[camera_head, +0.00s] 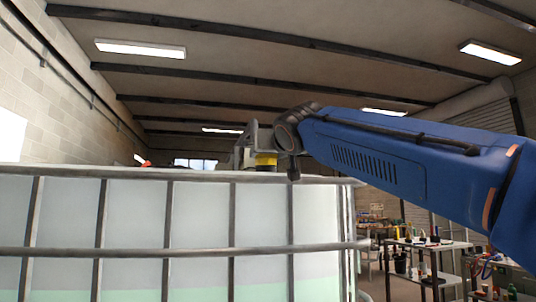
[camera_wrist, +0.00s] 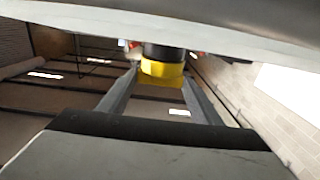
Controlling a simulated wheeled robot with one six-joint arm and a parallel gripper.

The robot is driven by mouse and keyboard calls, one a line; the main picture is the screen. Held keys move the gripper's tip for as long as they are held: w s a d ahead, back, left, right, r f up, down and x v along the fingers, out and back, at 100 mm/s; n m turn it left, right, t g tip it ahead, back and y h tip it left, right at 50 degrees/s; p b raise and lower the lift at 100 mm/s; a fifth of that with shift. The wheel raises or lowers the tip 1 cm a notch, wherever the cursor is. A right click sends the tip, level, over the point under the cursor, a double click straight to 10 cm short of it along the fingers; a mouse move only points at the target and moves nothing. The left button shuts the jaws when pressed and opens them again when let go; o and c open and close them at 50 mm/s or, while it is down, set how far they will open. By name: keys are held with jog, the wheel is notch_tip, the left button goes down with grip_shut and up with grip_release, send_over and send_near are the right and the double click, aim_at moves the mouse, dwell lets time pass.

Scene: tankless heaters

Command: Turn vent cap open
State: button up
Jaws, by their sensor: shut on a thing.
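The yellow vent cap (camera_head: 265,161) with a dark collar sits on top of the white caged tank (camera_head: 200,215), near its right end in the head view. In the wrist view the yellow cap (camera_wrist: 162,69) shows between the two grey fingers, with a black part against the pale tank top. The exact finger contact and any thread are hard to make out.
Metal cage bars (camera_head: 180,252) run around the tank. A small red part (camera_head: 147,163) shows on the tank top further left. Workbenches with tools (camera_head: 428,243) stand at the right back.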

jog(key=o, duration=1.1)
jog(key=shift+c, duration=0.2)
jog(key=shift+s, duration=0.1)
jog(key=v, duration=1.7)
jog(key=shift+d, duration=0.1)
